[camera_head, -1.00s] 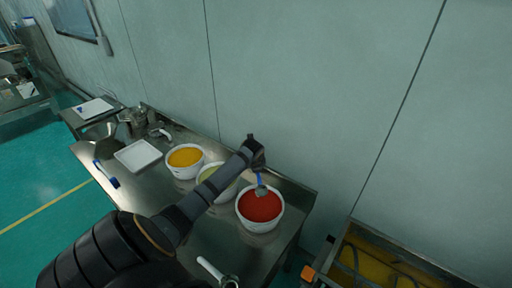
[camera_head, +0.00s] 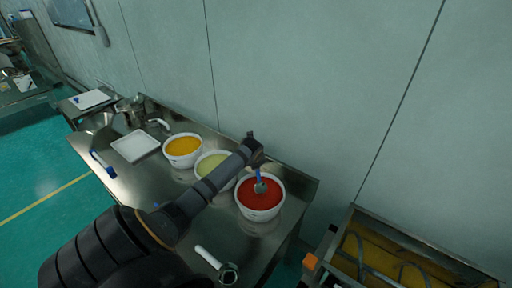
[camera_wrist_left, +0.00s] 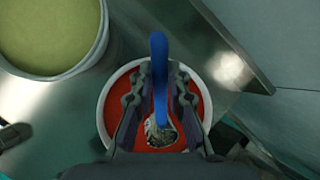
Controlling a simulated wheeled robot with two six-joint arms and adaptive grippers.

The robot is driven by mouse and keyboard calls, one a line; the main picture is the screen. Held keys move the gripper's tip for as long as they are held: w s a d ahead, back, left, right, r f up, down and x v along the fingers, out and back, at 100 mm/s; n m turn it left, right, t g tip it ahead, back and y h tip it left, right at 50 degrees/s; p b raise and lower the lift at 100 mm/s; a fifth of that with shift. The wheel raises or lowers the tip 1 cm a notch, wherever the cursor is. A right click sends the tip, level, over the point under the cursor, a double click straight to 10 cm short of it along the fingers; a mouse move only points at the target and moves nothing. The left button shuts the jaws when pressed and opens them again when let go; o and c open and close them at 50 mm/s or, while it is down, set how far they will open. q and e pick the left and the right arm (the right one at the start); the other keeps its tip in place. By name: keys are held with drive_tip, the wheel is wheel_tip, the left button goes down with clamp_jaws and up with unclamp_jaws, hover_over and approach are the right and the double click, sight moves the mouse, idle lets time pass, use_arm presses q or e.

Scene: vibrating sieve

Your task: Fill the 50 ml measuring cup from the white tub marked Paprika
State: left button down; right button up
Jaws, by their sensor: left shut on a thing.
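My left gripper (camera_head: 257,160) is shut on the blue handle (camera_wrist_left: 159,75) of a small metal measuring cup. Its metal bowl (camera_head: 260,187) hangs over the white tub (camera_head: 260,214) of red powder (camera_head: 252,195). The wrist view shows the bowl (camera_wrist_left: 160,133) within the tub's rim (camera_wrist_left: 104,112), between my fingers, with a grey inside and no clear red fill. I cannot tell whether the bowl touches the powder. No marking on the tub or cup is legible. My right gripper is not in view.
A tub of pale green powder (camera_head: 206,165) and a tub of yellow powder (camera_head: 183,149) stand left of the red one. A white tray (camera_head: 134,146), a blue-handled tool (camera_head: 103,164) and a white-handled utensil (camera_head: 208,257) lie on the steel table (camera_head: 150,180). The wall is close behind.

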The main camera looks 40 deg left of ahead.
use_arm(q)
wheel_tip(320, 180, down, 7)
drive_tip(key=s+d+b, duration=0.2)
drive_tip(key=d+b, duration=0.1)
drive_tip(key=b, duration=0.1)
idle(0.5)
drive_tip(key=shift+f, duration=0.15)
idle(0.5)
